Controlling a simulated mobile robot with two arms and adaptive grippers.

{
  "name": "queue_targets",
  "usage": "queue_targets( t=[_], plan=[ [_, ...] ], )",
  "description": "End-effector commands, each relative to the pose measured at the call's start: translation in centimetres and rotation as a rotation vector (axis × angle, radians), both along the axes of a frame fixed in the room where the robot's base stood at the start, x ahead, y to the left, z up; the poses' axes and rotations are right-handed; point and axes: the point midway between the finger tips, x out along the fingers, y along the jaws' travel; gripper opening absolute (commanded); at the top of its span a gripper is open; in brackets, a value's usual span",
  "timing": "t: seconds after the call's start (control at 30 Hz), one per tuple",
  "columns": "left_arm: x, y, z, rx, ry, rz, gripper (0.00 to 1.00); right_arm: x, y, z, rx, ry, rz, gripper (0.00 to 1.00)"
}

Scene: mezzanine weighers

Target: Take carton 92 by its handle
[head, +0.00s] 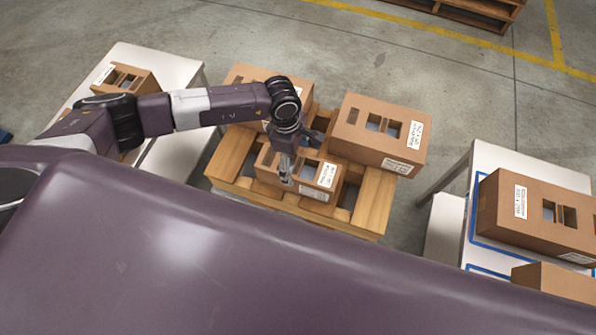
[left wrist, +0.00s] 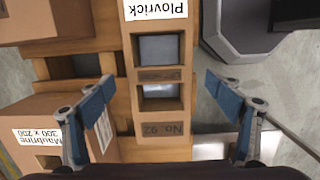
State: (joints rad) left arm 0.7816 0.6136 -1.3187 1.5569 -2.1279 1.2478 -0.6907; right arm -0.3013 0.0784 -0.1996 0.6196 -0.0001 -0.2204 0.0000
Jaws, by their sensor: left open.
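Carton 92 (left wrist: 152,127) is a brown box with a printed "No. 92" and a white "Plovrick" label, upside down in the left wrist view. Two openings in its top leave a cardboard strip, the handle (left wrist: 160,75), between them. In the head view carton 92 (head: 268,179) sits on the front part of a wooden pallet, partly hidden by my gripper. My left gripper (left wrist: 159,82) is open and empty, its blue-padded fingers on either side of the handle in that view. In the head view the left gripper (head: 286,172) is over the carton; contact cannot be told. My right gripper is not in view.
The pallet (head: 230,157) also bears a larger carton (head: 360,145) at right and another (head: 240,75) behind my arm. A white table (head: 185,68) with cartons stands left. A table (head: 482,158) with cartons stands right. Grey floor lies open behind.

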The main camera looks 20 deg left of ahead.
Motion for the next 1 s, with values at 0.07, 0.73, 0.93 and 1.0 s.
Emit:
queue_targets(
  t=[0.07, 0.73, 0.93, 1.0],
  plan=[
    [0.0, -0.4, -0.8, 0.0, 0.003, 0.0, 0.84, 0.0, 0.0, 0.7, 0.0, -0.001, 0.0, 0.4],
    [0.0, -0.6, -2.8, -0.001, 0.001, 0.0, 0.61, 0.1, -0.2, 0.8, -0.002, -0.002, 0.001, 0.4],
    [0.0, -0.6, -2.8, -0.002, 0.001, 0.0, 0.39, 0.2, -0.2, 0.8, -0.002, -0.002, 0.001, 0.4],
    [0.0, -0.6, -2.8, -0.002, 0.001, 0.0, 0.31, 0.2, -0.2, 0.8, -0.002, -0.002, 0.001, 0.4]
  ],
)
